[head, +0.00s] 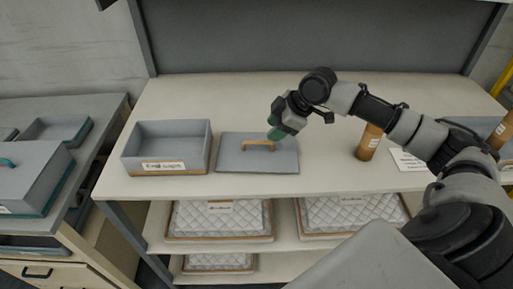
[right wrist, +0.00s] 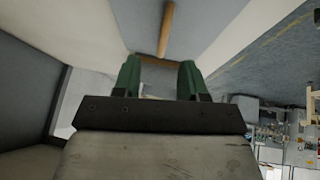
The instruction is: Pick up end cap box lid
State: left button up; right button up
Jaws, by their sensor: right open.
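The end cap box lid (head: 285,160) is a flat grey panel lying on the pale table, with a tan bar handle (head: 258,145) on top. Beside it on the left is the open grey end cap box (head: 166,150) with a label on its front. My right gripper (head: 273,130), with green fingers, is open just above the lid, by the right end of the handle. In the right wrist view the green fingers (right wrist: 159,76) are apart, and a tan bar (right wrist: 166,28) shows ahead of them. Whether they touch the handle cannot be told. My left gripper is out of view.
A brown cylinder (head: 369,142) stands right of the lid, near a white label sheet (head: 409,160). Quilted white packs (head: 220,218) lie on the shelf below. A side table at left holds a grey box (head: 30,178). The table behind the lid is clear.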

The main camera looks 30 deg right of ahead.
aim_at(261, 142)
jog(key=x, duration=0.2)
jog(key=shift+w+a+f, duration=0.2)
jog(key=shift+a, duration=0.1)
jog(key=p+x, duration=0.1)
jog(key=x, duration=0.2)
jog(key=shift+a+f, duration=0.15)
jog(key=shift+a, duration=0.15)
jog(key=shift+w+f, duration=0.15)
jog(key=shift+f, duration=0.2)
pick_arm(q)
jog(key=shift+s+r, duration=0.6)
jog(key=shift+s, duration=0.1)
pick_arm(e)
grip_shut()
